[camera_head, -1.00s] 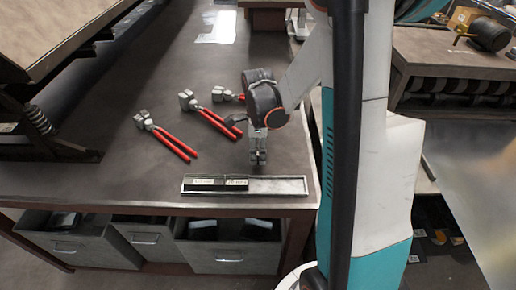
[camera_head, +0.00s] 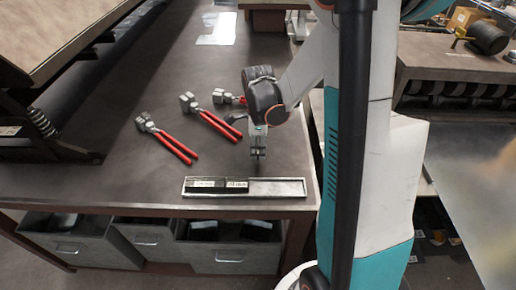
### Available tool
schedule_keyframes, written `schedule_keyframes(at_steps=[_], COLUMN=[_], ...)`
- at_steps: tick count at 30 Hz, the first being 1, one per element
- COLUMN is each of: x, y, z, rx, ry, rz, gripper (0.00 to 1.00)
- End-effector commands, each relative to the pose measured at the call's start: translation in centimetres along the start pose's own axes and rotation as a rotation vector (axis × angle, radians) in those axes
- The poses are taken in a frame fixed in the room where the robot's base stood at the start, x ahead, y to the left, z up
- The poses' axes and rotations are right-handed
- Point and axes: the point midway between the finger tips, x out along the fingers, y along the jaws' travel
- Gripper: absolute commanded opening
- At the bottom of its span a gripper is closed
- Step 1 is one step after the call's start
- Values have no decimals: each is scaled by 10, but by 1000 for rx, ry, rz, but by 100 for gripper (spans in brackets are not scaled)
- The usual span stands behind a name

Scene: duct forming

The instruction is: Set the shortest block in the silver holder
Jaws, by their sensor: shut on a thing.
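The silver holder (camera_head: 279,188) is a long shallow tray lying near the front edge of the workbench. Dark blocks with pale markings (camera_head: 217,185) lie in its left part, and its right part is empty. My gripper (camera_head: 257,153) points down above the bench, behind the right half of the holder and apart from it. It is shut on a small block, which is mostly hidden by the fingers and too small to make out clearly.
Several red-handled pliers (camera_head: 166,139) lie on the bench to the left of my gripper. A sloped machine (camera_head: 50,60) stands at the far left. Grey drawers (camera_head: 150,240) sit under the bench. The bench between pliers and holder is clear.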

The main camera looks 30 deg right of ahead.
Motion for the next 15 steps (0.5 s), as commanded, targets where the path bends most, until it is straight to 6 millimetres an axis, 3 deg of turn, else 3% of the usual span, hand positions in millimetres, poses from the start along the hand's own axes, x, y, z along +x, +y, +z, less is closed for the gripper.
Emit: schedule_keyframes(at_steps=[15], x=[-61], y=[0], z=[0], rx=[0], ry=[0], rz=[0], gripper=[0])
